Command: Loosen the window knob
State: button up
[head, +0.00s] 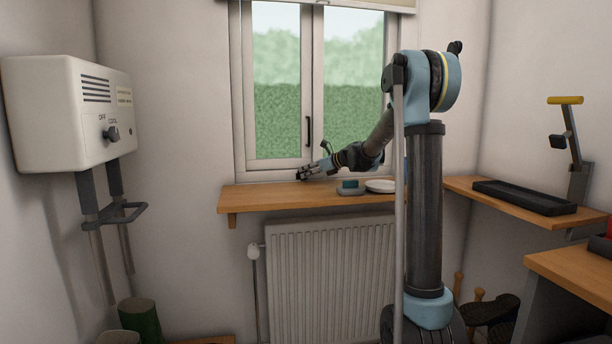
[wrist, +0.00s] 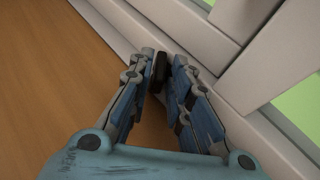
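My gripper (wrist: 165,62) reaches along the wooden sill (wrist: 50,60) at the foot of the window, fingers pointing at the frame. In the wrist view a small dark piece (wrist: 160,72), which looks like the window knob, shows between the fingertips, close to the left one. A narrow gap seems to show beside the right fingertip, so the fingers look open around it. In the head view my gripper (head: 305,174) is low at the window's bottom edge, and the knob is too small to tell there. A black upright window handle (head: 308,130) is above it.
A teal and grey item (head: 350,187) and a white dish (head: 381,186) are on the sill shelf (head: 260,199), right of my gripper. A radiator (head: 330,265) stands below. A white heater box (head: 65,112) hangs on the left wall. The shelf's left part is clear.

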jog(key=shift+w+a+f, duration=0.1)
jog(key=shift+w+a, duration=0.05)
jog(key=shift+a, duration=0.1)
grip_shut()
jog(key=shift+w+d+n+g+y, duration=0.15)
jog(key=shift+w+n+g+y, duration=0.15)
jog(key=shift+n+g, duration=0.35)
jog(key=shift+w+n+g+y, duration=0.1)
jog(key=shift+n+g+y, duration=0.5)
jog(key=shift+n+g, duration=0.95)
